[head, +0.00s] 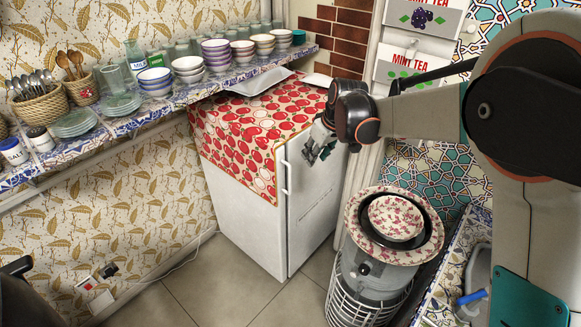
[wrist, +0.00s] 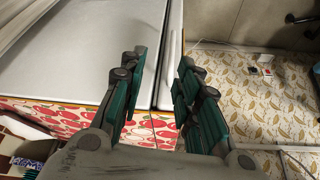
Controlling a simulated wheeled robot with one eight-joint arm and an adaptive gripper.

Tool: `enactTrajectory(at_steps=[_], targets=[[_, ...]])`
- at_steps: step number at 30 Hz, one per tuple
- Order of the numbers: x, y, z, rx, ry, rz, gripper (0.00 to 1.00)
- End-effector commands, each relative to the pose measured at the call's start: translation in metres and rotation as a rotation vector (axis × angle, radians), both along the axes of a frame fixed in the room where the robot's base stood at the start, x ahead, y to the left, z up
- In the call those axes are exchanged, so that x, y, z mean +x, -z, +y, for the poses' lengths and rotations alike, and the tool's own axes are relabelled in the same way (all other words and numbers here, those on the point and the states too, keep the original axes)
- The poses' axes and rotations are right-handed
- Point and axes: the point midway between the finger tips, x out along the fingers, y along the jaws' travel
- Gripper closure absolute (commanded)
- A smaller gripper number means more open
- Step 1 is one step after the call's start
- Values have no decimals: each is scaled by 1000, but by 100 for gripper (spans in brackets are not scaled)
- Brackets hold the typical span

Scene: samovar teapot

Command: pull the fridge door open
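The white fridge (head: 250,220) stands against the wall, its top covered by a red-patterned cloth (head: 250,130). Its door (head: 318,200) looks shut, with a slim white handle (head: 286,178) near the left edge. My gripper (head: 318,142) is in front of the upper part of the door, right of and above the handle. In the wrist view the scene appears upside down. The gripper (wrist: 163,60) is open, its two green-padded fingers on either side of the door's edge (wrist: 172,60). I cannot tell whether they touch it. The wide door face also shows there (wrist: 60,45).
A tray (head: 252,82) lies on the fridge top. A shelf with bowls (head: 187,68) and baskets runs along the left wall. A round heater (head: 370,275) with a floral bowl (head: 396,217) stands right of the door. Tiled floor (head: 240,295) in front is clear.

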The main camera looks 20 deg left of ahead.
Motion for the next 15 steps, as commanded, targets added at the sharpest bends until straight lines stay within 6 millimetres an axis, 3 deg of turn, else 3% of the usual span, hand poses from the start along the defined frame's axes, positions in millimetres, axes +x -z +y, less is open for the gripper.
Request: enactTrajectory(at_steps=[1, 4, 11, 15], targets=[[0, 7, 14, 1, -18, 6, 70], [-1, 16, 29, 2, -39, 14, 70], [2, 37, 40, 2, -48, 18, 70], [7, 60, 48, 3, -48, 17, 70]])
